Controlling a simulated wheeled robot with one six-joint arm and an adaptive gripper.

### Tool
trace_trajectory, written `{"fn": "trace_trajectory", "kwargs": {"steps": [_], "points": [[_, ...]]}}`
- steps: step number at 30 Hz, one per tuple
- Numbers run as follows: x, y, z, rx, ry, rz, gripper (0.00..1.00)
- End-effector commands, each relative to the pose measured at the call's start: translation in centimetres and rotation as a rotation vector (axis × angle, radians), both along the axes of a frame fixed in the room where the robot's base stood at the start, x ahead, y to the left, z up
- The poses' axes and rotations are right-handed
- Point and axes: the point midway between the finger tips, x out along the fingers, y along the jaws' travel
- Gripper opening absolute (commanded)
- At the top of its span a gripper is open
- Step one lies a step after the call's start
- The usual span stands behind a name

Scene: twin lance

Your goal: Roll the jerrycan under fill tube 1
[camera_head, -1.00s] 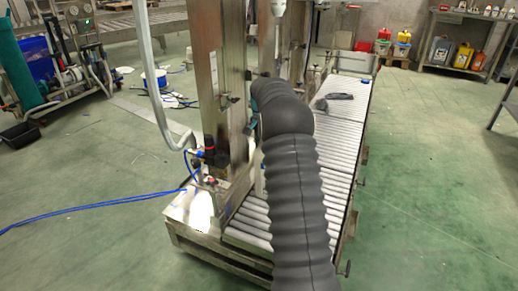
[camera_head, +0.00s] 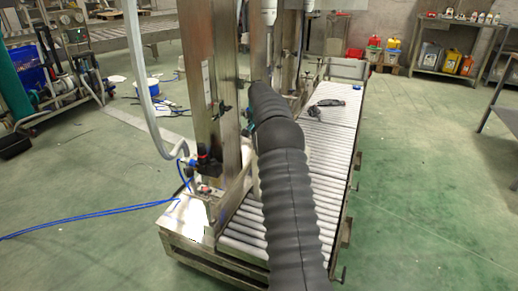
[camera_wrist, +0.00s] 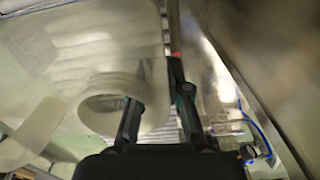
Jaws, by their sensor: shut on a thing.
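In the wrist view a pale, translucent jerrycan (camera_wrist: 95,50) fills the upper left, with its round neck near my gripper. My gripper (camera_wrist: 157,92) is shut on the jerrycan at the neck: one dark finger shows within the neck ring, the other just to its right. In the head view my dark, ribbed arm hides the gripper and the jerrycan. White tube-like parts (camera_head: 268,12) hang at the top of the filling frame. I cannot tell which of them is fill tube 1.
A roller conveyor (camera_head: 322,140) runs from the frame to the back, with a dark object (camera_head: 330,103) on its far part. A steel column (camera_head: 212,90) stands left of my arm. Blue hoses (camera_head: 90,215) lie on the floor at left. The right floor is clear.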

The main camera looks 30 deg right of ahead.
Motion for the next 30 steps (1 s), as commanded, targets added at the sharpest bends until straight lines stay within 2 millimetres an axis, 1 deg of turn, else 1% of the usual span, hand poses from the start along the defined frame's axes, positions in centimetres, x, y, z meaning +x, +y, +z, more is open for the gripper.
{"fn": "trace_trajectory", "kwargs": {"steps": [2,3,6,14,17,19,23,30], "points": [[0.0,0.0,0.0,-0.001,0.001,0.0,0.0],[0.0,0.0,0.0,-0.001,0.001,0.0,0.24],[0.0,0.0,0.0,-0.001,0.001,0.0,0.46],[0.0,0.0,-0.1,0.0,0.001,0.0,0.46],[0.0,0.0,0.3,0.0,0.0,0.0,0.46],[0.0,0.0,0.9,0.0,-0.001,0.0,0.46],[0.1,0.0,2.9,-0.001,-0.003,0.0,0.46],[0.1,-0.1,7.8,-0.001,-0.003,0.0,0.46]]}}
